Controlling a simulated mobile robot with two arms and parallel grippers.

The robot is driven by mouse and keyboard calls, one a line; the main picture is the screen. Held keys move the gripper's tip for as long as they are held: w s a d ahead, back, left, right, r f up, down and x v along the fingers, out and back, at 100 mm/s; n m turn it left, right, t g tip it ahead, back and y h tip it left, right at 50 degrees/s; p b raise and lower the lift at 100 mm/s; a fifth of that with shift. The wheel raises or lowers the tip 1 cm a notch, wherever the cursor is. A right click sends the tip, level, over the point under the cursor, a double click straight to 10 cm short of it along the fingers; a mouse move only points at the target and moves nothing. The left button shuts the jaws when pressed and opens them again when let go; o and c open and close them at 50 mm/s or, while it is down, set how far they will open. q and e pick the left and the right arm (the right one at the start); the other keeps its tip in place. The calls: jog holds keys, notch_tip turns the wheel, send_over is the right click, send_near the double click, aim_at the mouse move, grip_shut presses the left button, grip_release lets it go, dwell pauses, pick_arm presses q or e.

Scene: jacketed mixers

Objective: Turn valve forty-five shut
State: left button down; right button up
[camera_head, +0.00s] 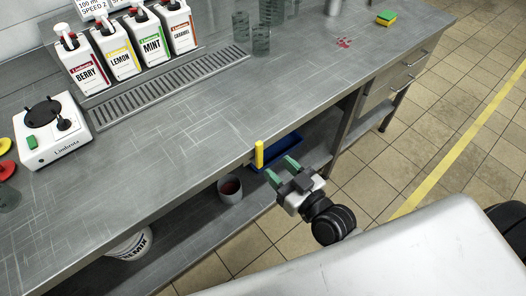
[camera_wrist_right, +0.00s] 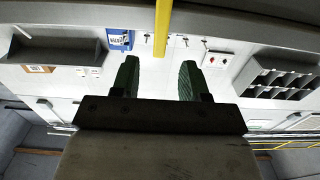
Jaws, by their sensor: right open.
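A yellow upright handle or bar (camera_head: 259,154) shows at the front edge of the steel counter. A yellow bar (camera_wrist_right: 162,28) also shows in the right wrist view, ahead of and between the two fingers. I see no number on it and cannot tell whether it is valve forty-five. My right gripper (camera_head: 282,169), with green fingertips, is open and empty just right of the yellow bar in the head view. Its open fingers (camera_wrist_right: 160,68) point toward the bar in the wrist view, apart from it. My left gripper is not in view.
The steel counter (camera_head: 185,125) holds several syrup bottles (camera_head: 120,47), a white mixer base (camera_head: 52,130), glasses (camera_head: 261,40) and a sponge (camera_head: 386,18). A grey cup (camera_head: 230,191) and blue tray (camera_head: 276,150) are below its edge. Tiled floor (camera_head: 440,130) is clear at right.

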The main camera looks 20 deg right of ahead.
aim_at(261, 151)
jog(key=x, duration=0.6)
jog(key=shift+w, duration=0.1)
jog(key=shift+c, duration=0.3)
grip_shut()
